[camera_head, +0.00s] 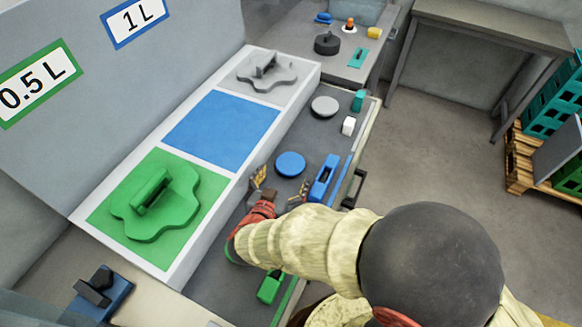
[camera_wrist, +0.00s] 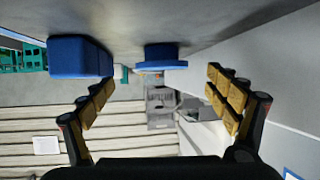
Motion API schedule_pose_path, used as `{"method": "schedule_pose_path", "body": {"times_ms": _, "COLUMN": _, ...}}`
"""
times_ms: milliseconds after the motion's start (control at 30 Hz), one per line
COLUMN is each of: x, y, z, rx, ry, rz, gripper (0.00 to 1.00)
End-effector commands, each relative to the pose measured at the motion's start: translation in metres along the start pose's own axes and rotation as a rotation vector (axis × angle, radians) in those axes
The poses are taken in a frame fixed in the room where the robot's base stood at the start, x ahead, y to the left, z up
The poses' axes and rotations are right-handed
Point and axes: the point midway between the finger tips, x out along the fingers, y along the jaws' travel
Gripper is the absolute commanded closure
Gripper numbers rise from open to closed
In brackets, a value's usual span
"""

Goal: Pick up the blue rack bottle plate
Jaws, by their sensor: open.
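The blue panel (camera_head: 222,130) of the white-framed rack is bare, with no plate seen on it. Two blue parts lie on the grey bench to its right: a round blue disc (camera_head: 290,164) and a blue block with a handle slot (camera_head: 323,177). I cannot tell which, if either, is the blue plate. My gripper (camera_head: 281,187) is open and empty, low over the bench, just nearer than the disc. In the wrist view, inverted, the blue disc (camera_wrist: 163,56) shows beyond and between the open fingers, and the blue block (camera_wrist: 78,56) beyond the left finger.
A green plate (camera_head: 175,215) sits on the rack's green panel, a grey plate (camera_head: 262,75) on its grey panel. A green block (camera_head: 270,287) lies below my arm.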

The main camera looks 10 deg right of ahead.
Motion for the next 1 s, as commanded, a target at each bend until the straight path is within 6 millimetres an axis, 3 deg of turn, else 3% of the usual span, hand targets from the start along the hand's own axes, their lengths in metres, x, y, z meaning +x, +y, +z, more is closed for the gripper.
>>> {"method": "schedule_pose_path", "body": {"times_ms": 700, "x": 0.075, "y": -0.003, "z": -0.003, "rx": 0.003, "ry": 0.000, "rz": 0.001, "gripper": 0.11}}
{"method": "schedule_pose_path", "body": {"times_ms": 1000, "x": 0.078, "y": -0.003, "z": -0.005, "rx": 0.001, "ry": 0.001, "rz": -0.001, "gripper": 0.12}}
